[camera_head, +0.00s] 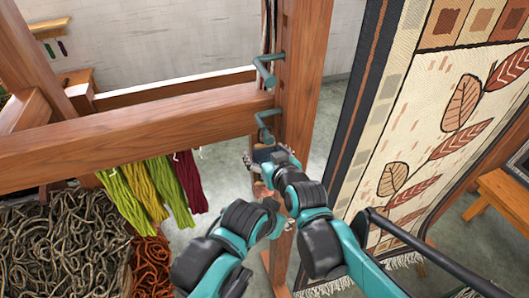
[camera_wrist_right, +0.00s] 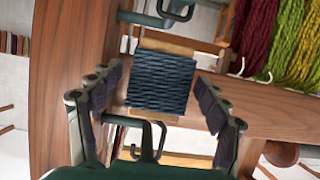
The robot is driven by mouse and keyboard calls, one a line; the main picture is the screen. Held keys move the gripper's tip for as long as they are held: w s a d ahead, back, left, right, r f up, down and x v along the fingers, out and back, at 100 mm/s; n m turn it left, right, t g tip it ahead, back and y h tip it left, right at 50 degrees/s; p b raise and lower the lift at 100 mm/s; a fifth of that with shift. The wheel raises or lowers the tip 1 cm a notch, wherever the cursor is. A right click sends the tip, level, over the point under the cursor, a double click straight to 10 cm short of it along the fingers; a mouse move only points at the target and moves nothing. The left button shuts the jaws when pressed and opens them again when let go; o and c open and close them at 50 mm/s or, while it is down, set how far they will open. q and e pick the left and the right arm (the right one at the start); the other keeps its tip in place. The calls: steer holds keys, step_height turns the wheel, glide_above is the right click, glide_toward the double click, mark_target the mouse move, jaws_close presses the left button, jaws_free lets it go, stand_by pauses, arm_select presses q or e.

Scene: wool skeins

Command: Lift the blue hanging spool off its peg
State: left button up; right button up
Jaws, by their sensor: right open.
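The blue spool (camera_wrist_right: 160,82), wound with dark blue yarn between pale wooden ends, shows in the right wrist view in front of the wooden post. My right gripper (camera_wrist_right: 158,84) is open, with one finger on each side of the spool and a visible gap on both sides. In the head view my right gripper (camera_head: 268,156) is at the post, below the lower teal peg. The spool cannot be made out clearly there, as my gripper covers that spot. How the spool sits on its own peg is hidden.
Teal hooked pegs (camera_head: 266,74) stick out of the wooden post (camera_head: 303,60) above my gripper. Another teal hook (camera_wrist_right: 146,140) shows below the spool in the wrist view. Green and dark red skeins (camera_head: 150,190) hang left of my gripper. A patterned rug (camera_head: 430,130) hangs at right.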

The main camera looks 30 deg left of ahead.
steer(key=shift+s, duration=0.1)
steer(key=c, duration=1.3)
steer(key=shift+d, duration=0.1)
steer(key=shift+r, duration=0.2)
